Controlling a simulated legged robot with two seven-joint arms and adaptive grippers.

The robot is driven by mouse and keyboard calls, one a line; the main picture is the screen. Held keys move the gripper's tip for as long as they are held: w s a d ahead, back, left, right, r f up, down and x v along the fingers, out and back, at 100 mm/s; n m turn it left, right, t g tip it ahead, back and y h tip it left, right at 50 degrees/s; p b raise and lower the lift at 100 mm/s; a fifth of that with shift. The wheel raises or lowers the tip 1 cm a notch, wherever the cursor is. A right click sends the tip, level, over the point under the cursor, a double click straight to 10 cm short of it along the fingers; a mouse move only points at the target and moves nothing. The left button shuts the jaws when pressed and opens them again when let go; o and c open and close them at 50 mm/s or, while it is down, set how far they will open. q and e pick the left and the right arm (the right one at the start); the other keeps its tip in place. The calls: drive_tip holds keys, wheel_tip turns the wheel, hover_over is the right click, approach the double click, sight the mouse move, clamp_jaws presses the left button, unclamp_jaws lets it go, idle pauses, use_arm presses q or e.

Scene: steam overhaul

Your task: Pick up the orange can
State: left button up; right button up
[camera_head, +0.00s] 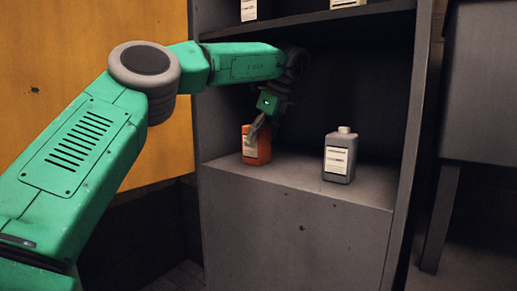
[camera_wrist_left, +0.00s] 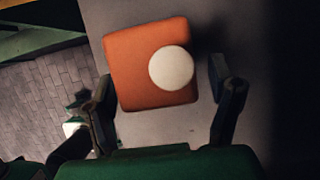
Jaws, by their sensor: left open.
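The orange can (camera_head: 257,150) stands upright on the shelf board, near its left end, with a white label on its front. In the left wrist view the can (camera_wrist_left: 130,62) shows from above with a round white cap. My left gripper (camera_head: 265,127) is over and at the can, hiding its top in the head view. In the left wrist view the gripper's (camera_wrist_left: 160,95) two fingers are spread on either side of the can, with a gap to the right finger. Contact on the left side cannot be told. My right gripper is not in view.
A grey can (camera_head: 338,160) with a label stands to the right on the same shelf (camera_head: 295,178). An upper shelf (camera_head: 310,18) with more labelled containers is above. A cabinet side wall (camera_head: 408,130) bounds the right, and a yellow panel (camera_head: 90,40) lies left.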

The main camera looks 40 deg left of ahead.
use_arm(q)
drive_tip(key=shift+s+a+f+b, duration=0.1)
drive_tip(key=shift+a+f+b, duration=0.15)
drive_tip(key=shift+a, duration=0.4)
drive_tip(key=shift+s+a+f+b, duration=0.1)
drive_tip(key=shift+a+f+b, duration=0.15)
drive_tip(key=shift+a, duration=0.35)
drive_tip(key=shift+a+f, duration=0.25)
drive_tip(key=shift+d+r, duration=0.15)
drive_tip(key=shift+c, duration=0.4)
drive_tip(key=shift+d, duration=0.1)
drive_tip(key=c, duration=1.5)
